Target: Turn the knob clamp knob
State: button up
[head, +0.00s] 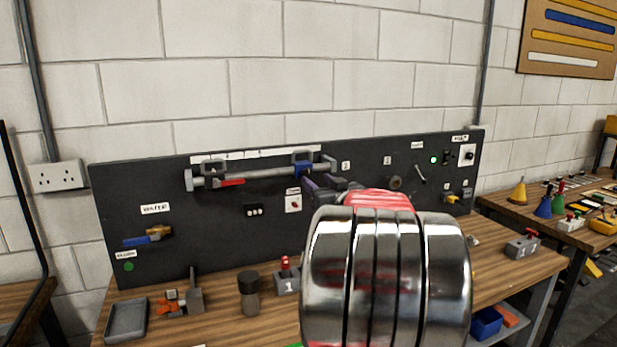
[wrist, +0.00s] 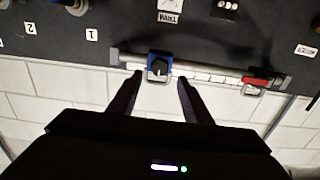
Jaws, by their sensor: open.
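In the head view the blue clamp (head: 303,158) shows at the bar's right part, above my gripper. My gripper (wrist: 159,80) is open, its two dark fingers pointing at the panel with the knob between their tips in the wrist view. I cannot tell the remaining depth gap. In the head view the gripper (head: 309,187) is small and partly hidden by my arm.
The silver bar (head: 265,174) has a red grip near its left end. The dark panel (head: 130,190) also carries switches, sockets and labels. A wooden bench (head: 225,325) below holds a grey tray (head: 127,319), a dark cylinder (head: 249,292) and a numbered block with a red lever (head: 286,282).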

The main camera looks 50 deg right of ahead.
aim_at(308, 173)
jog(key=x, duration=0.6)
jog(key=shift+w+d, duration=0.15)
jog(key=shift+w, duration=0.1)
jog(key=shift+c, duration=0.4)
jog(key=c, duration=0.9)
jog(key=shift+a, duration=0.25)
jog(key=shift+c, duration=0.3)
jog(key=shift+o, duration=0.2)
jog(key=shift+d, duration=0.15)
